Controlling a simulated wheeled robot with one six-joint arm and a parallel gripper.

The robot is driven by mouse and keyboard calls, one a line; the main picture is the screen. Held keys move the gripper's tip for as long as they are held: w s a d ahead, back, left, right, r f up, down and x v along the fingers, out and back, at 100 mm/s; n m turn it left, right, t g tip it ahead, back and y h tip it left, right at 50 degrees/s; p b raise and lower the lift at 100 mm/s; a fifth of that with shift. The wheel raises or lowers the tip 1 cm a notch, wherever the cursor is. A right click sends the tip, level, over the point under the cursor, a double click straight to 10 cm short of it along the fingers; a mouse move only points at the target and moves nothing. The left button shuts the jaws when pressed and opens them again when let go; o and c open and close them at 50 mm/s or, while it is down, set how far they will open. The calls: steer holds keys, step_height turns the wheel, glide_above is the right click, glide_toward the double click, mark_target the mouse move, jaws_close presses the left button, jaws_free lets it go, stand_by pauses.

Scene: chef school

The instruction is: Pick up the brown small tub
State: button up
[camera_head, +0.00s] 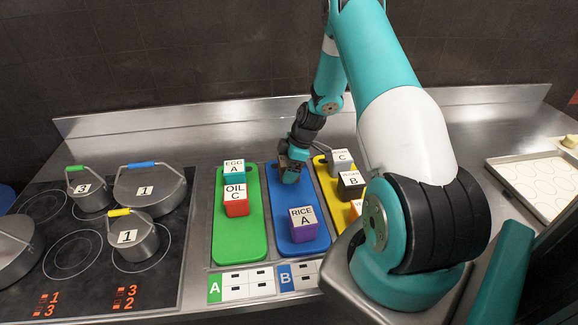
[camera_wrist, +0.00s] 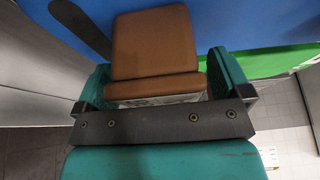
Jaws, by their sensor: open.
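The brown small tub (camera_wrist: 155,45) shows in the wrist view as a brown block with a light lower part that is mostly hidden. It lies between the two teal fingers of my gripper (camera_wrist: 162,78). The fingers are open, one on each side of it, and I cannot tell whether they touch it. In the head view my gripper (camera_head: 291,172) is low over the far end of the blue board (camera_head: 285,238). There the tub is mostly or wholly hidden by the gripper.
The green board (camera_head: 238,240) holds EGG (camera_head: 234,167) and OIL (camera_head: 237,206) blocks. A purple RICE block (camera_head: 303,230) stands nearer on the blue board. The yellow board (camera_head: 325,190) at right holds several blocks. Lidded pots (camera_head: 150,195) stand on the stove at left.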

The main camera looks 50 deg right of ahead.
steer(key=c, duration=1.1)
steer(key=shift+r, duration=0.1)
